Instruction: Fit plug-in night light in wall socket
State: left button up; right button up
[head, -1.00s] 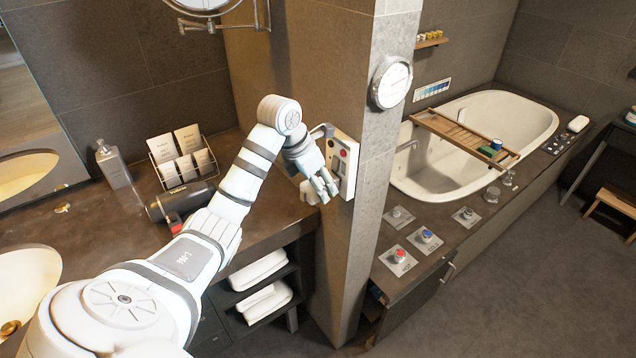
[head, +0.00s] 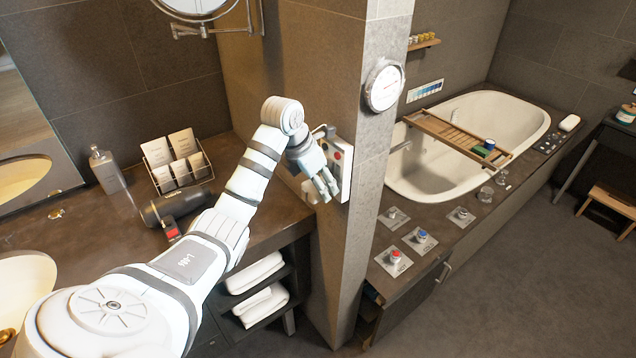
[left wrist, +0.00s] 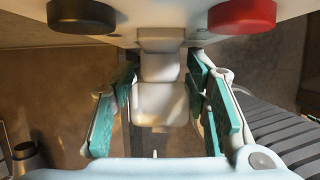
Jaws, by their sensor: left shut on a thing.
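The white night light (left wrist: 160,100) sits between the teal-padded fingers of my left gripper (head: 326,188), which is shut on it. In the left wrist view its narrower end is at the face of the white wall panel (head: 341,162). I cannot tell whether its prongs are in the socket, as the contacts are hidden. In the head view a small white part (head: 309,191) shows beside the fingers, by the panel's lower part. My right gripper is in neither view.
The panel carries a black knob (left wrist: 80,14) and a red knob (left wrist: 242,15) above the fingers. A dark hair dryer (head: 163,207) and a card rack (head: 178,165) lie on the counter left of my arm. A round gauge (head: 384,85) hangs on the pillar.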

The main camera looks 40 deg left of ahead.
pick_arm(q)
jog(key=shift+w+r, duration=0.1)
jog(key=o, duration=1.2)
jog(key=shift+w, duration=0.1)
jog(key=shift+r, duration=0.35)
jog(key=v, duration=0.4)
jog(key=shift+r, duration=0.1)
jog(key=s+a, duration=0.3)
jog(key=s, duration=0.8)
jog(key=shift+s+a, duration=0.25)
jog(key=shift+s, duration=0.1)
